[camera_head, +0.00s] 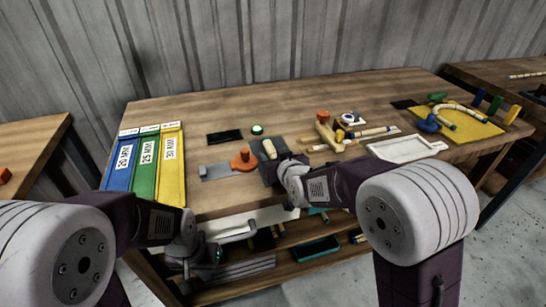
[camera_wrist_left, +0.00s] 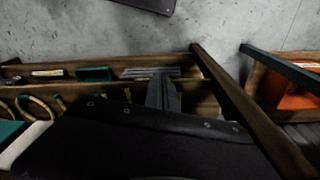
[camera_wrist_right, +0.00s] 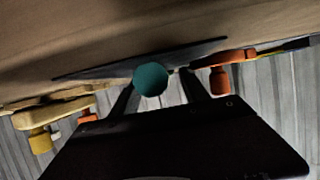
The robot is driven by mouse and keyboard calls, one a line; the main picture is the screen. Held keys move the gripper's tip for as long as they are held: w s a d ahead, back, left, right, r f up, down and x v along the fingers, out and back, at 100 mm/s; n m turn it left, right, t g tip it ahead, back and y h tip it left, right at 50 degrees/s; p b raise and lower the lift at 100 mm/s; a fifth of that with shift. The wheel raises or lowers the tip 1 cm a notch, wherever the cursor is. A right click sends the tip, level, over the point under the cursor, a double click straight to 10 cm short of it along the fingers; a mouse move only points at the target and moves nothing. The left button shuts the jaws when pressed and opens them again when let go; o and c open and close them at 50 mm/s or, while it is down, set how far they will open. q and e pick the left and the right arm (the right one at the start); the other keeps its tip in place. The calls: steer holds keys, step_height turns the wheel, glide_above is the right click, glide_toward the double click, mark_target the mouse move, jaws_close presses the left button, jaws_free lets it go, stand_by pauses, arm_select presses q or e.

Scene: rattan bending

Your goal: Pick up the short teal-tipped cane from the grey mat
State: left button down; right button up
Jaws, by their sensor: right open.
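The short cane (camera_head: 269,149) shows as a pale stub on the dark grey mat (camera_head: 284,146), just beyond my right gripper. In the right wrist view its round teal tip (camera_wrist_right: 150,78) faces the camera between the two fingers. My right gripper (camera_wrist_right: 158,82) is open around or just in front of the tip; contact cannot be told. The wrist hides part of the mat in the head view. My left gripper (camera_wrist_left: 163,92) is low in front of the table, its fingers together with nothing seen between them.
Blue (camera_head: 121,165), green (camera_head: 146,165) and yellow (camera_head: 171,165) labelled bins stand at the table's left. An orange fixture (camera_head: 244,161) sits left of the mat, and a wooden jig (camera_head: 327,132) right of it. A white tray (camera_head: 405,147) and a yellow board (camera_head: 462,124) lie farther right.

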mark_target(275, 156)
steer(key=shift+r, duration=0.1)
jaws_close()
step_height(275, 156, up, 5)
steer(key=shift+f+p, duration=0.15)
steer(key=shift+p, duration=0.85)
steer(key=s+d+r+p, duration=0.3)
steer(key=d+r, duration=0.3)
steer(key=d, duration=0.5)
steer(key=shift+d+p, duration=0.2)
steer(key=shift+p, duration=0.65)
steer(key=shift+r, duration=0.2)
